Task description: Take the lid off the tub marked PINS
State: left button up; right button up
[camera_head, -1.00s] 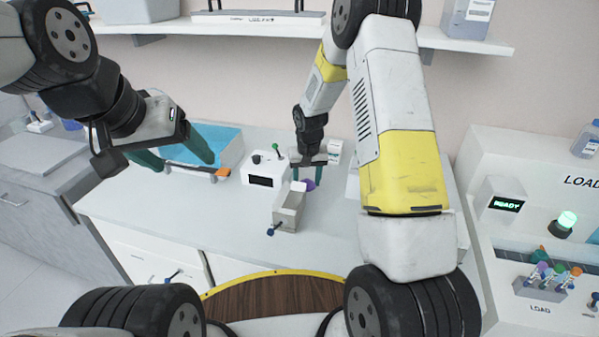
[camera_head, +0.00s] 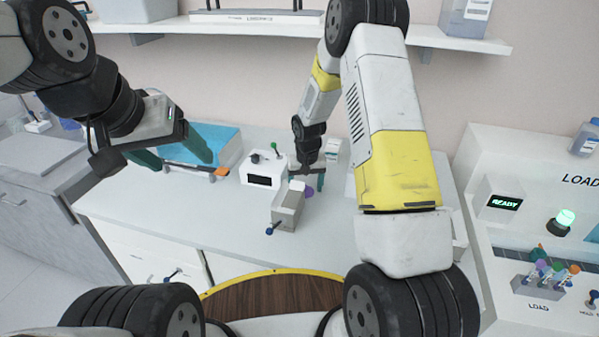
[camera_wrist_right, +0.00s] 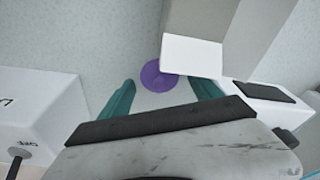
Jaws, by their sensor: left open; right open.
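No PINS marking is readable in either view, so I cannot tell which thing is the tub. A round purple thing (camera_head: 308,191) sits on the worktop beside a narrow grey box (camera_head: 288,208). It shows as a purple disc (camera_wrist_right: 160,76) in the right wrist view, partly covered by a pale block. My right gripper (camera_head: 308,180) is open over the worktop by it. In the wrist view the green fingers (camera_wrist_right: 163,86) stand apart on either side of the disc, with no grip seen. My left gripper (camera_head: 186,165) is open and empty at the left, in front of a blue-topped tray.
A white device (camera_head: 263,170) with a dark screen and green-knobbed lever stands left of the grey box. The blue-topped tray (camera_head: 213,143) lies behind my left gripper. A LOAD station (camera_head: 538,287) stands at right. The worktop's front left (camera_head: 170,212) is clear.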

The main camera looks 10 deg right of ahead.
aim_at(306, 195)
jog(key=s+d+r+t, duration=0.1)
jog(key=s+r, duration=0.3)
jog(key=r, duration=0.5)
jog(key=s+r+y, duration=0.1)
jog(key=s+r, duration=0.3)
jog(key=r, duration=0.5)
jog(key=s+d+r+t, duration=0.1)
jog(key=s+r, duration=0.3)
jog(key=r, duration=0.5)
jog(key=s+r+t, duration=0.1)
jog(key=s+r, duration=0.2)
jog(key=s, duration=0.6)
jog(key=s+r+t+y, duration=0.1)
jog(key=s+r, duration=0.2)
jog(key=s, duration=0.5)
jog(key=shift+s+d+r+n, duration=0.25)
jog(key=shift+s+r+n, duration=0.05)
jog(key=shift+s+r, duration=0.1)
